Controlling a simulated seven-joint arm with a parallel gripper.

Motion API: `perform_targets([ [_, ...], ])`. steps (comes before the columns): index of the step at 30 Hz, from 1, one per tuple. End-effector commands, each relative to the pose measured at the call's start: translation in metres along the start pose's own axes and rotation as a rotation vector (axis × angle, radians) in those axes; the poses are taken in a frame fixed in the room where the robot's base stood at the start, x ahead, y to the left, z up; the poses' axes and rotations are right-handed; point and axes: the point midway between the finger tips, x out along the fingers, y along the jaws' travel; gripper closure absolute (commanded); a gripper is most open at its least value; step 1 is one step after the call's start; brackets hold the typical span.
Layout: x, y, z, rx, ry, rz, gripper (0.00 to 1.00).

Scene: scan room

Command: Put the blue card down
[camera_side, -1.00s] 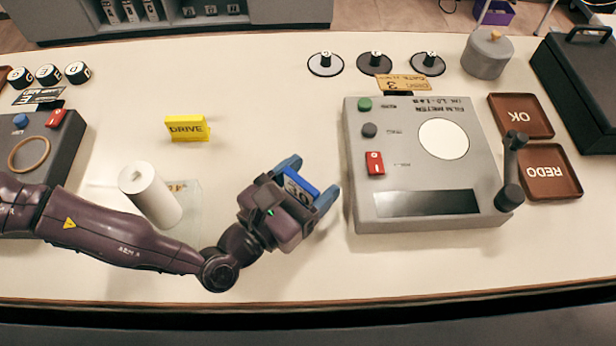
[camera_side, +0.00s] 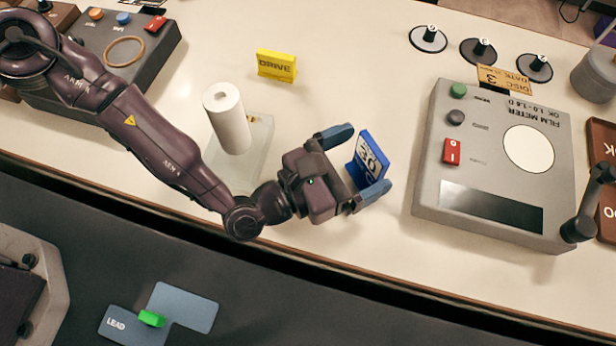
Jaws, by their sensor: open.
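The blue card (camera_side: 371,158), marked with white figures that look like 30, stands upright on the pale table (camera_side: 330,85). My gripper (camera_side: 354,166) is open, with its two blue fingers spread on either side of the card. There is a gap between the upper finger and the card. The lower finger is close to the card's lower end, and I cannot tell if they touch. The gripper's body is just left of the card.
The grey film meter (camera_side: 424,195) stands right of the card. A white roll (camera_side: 228,120) stands on a clear plate (camera_side: 256,160) behind my arm. A yellow card (camera_side: 276,66) stands farther back. The table's front edge (camera_side: 350,272) is near my gripper.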

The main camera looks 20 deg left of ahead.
Motion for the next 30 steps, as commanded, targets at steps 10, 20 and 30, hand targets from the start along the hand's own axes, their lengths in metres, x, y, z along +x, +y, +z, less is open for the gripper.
perform_targets([
  [10, -0.065, 0.000, -0.001, -0.001, 0.002, -0.001, 0.09],
  [20, -0.082, 0.000, 0.000, 0.002, 0.000, 0.000, 0.09],
  [30, -0.082, 0.000, 0.000, 0.001, 0.000, 0.000, 0.09],
])
